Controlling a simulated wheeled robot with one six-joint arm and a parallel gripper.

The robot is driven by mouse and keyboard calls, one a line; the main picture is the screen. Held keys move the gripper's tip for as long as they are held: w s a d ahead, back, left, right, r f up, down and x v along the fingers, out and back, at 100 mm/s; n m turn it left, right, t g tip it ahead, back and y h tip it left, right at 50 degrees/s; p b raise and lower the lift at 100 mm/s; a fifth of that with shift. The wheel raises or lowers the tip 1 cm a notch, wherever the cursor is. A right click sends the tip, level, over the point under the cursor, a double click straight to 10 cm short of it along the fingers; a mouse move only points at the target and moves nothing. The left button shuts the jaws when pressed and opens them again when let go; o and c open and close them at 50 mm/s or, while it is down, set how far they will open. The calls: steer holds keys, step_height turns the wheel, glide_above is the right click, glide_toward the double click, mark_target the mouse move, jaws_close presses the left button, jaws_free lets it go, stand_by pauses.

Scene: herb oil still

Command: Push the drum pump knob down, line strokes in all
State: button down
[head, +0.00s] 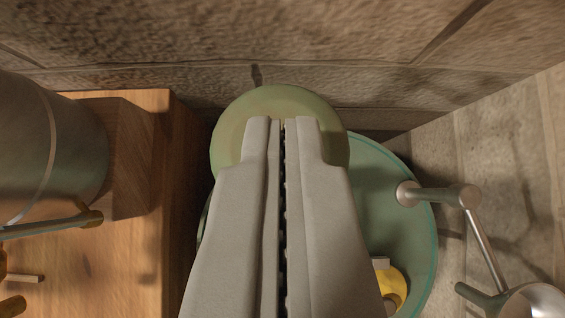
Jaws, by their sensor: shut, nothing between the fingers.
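The pump knob (280,99) is a round, pale green disc near the middle of the head view. My gripper (283,122) is shut and empty, with its fingertips over the knob in the picture. I cannot tell whether the fingertips touch it. The knob's middle and near part are hidden behind the fingers. Below it is the green drum (395,235), whose round top shows to the right of my gripper. The pump's stem is hidden from view.
A wooden table (135,235) with a grey-green vessel (50,150) stands at left. A yellow part (392,283) sits on the drum top. A metal crank-like fitting (440,195) is at right. A stone wall (230,40) runs behind the drum.

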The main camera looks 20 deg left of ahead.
steer(key=shift+f, duration=0.2)
step_height(320, 180, down, 8)
steer(key=shift+r, duration=0.15)
stand_by(0.4)
steer(key=shift+s, duration=0.1)
steer(key=v, duration=1.7)
steer(key=shift+s+r, duration=0.15)
steer(key=shift+r, duration=0.2)
stand_by(0.6)
steer(key=s+d+f+m+t+h, duration=0.1)
steer(key=s+d+f+t, duration=0.1)
steer(key=s, duration=0.7)
steer(key=s+d+f+m+t+h, duration=0.1)
steer(key=s+d+f+m+t, duration=0.1)
steer(key=s+d, duration=0.4)
steer(key=s+d+f+m+t+h, duration=0.1)
steer(key=s+d+f+t, duration=0.3)
steer(key=s, duration=1)
steer(key=shift+s+d+f+m+t+h, duration=0.2)
steer(key=shift+d+m+t+h, duration=0.1)
steer(key=shift+t, duration=0.3)
